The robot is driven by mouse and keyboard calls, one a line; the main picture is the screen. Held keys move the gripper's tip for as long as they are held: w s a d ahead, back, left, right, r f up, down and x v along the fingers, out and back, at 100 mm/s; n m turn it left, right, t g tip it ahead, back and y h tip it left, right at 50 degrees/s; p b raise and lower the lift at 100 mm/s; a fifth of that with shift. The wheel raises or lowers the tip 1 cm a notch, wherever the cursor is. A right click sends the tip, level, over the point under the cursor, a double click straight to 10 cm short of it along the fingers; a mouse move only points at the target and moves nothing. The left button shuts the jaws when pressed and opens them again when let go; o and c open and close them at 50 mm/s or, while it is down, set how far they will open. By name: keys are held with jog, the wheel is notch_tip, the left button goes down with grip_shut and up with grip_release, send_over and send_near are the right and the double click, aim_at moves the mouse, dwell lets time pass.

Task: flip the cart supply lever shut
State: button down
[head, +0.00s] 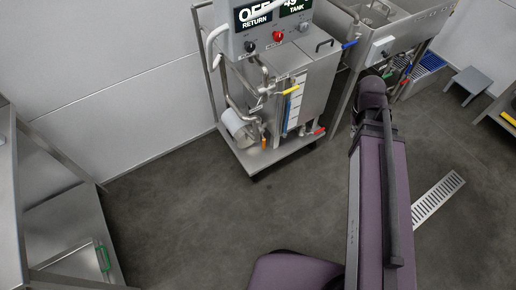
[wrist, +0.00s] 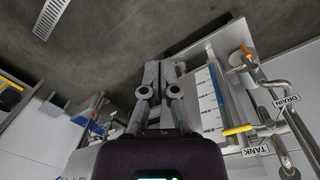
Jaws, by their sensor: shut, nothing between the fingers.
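The steel cart (head: 302,75) stands against the wall in the head view and carries several coloured levers. A yellow lever (head: 291,89) is on its front pipework, an orange one (head: 264,141) is low down, and a red one (head: 319,131) is at the lower right. A blue lever (head: 350,44) is at the upper right. No readable label shows which is the supply lever. In the wrist view, the yellow lever (wrist: 237,130) sits by the TANK and DRAIN tags. My gripper (wrist: 157,68) is shut and empty, apart from these levers. The head view does not show its fingers.
A control panel (head: 270,25) tops the cart. A steel sink unit (head: 395,25) stands to its right, with a small step stool (head: 469,85) beyond. A floor grate (head: 438,198) lies right of my arm. Open floor (head: 190,215) lies in front of the cart.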

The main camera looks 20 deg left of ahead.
jog(key=w+a+f+n+t+h+b, duration=0.15)
jog(key=w+a+f+n+b, duration=0.35)
jog(key=a+f+b, duration=0.5)
jog(key=w+a+f+n+h+b, duration=0.2)
jog(key=a+f+n+h+b, duration=0.1)
jog(key=a+f+n+b, duration=0.55)
jog(key=s+a+f+n+t+b, duration=0.1)
jog(key=a+f+n+b, duration=0.2)
jog(key=a, duration=0.6)
jog(key=s+a+f+n+t+h+b, duration=0.1)
jog(key=a+f+n+t+b, duration=0.1)
jog(key=a+f+b, duration=0.5)
jog(key=a+f+n+t+b, duration=0.1)
jog(key=a+f+n+b, duration=0.3)
jog(key=a+b, duration=0.5)
jog(key=shift+s+a+f, duration=0.4)
jog(key=shift+a+f, duration=0.1)
jog(key=shift+a, duration=0.35)
jog(key=shift+w+d+f+h, duration=0.1)
jog(key=shift+h, duration=0.15)
jog(key=w+d+f+b, duration=0.6)
jog(key=d+b, duration=0.1)
jog(key=d, duration=0.1)
jog(key=shift+w+d+f, duration=0.3)
jog(key=shift+w+f, duration=0.1)
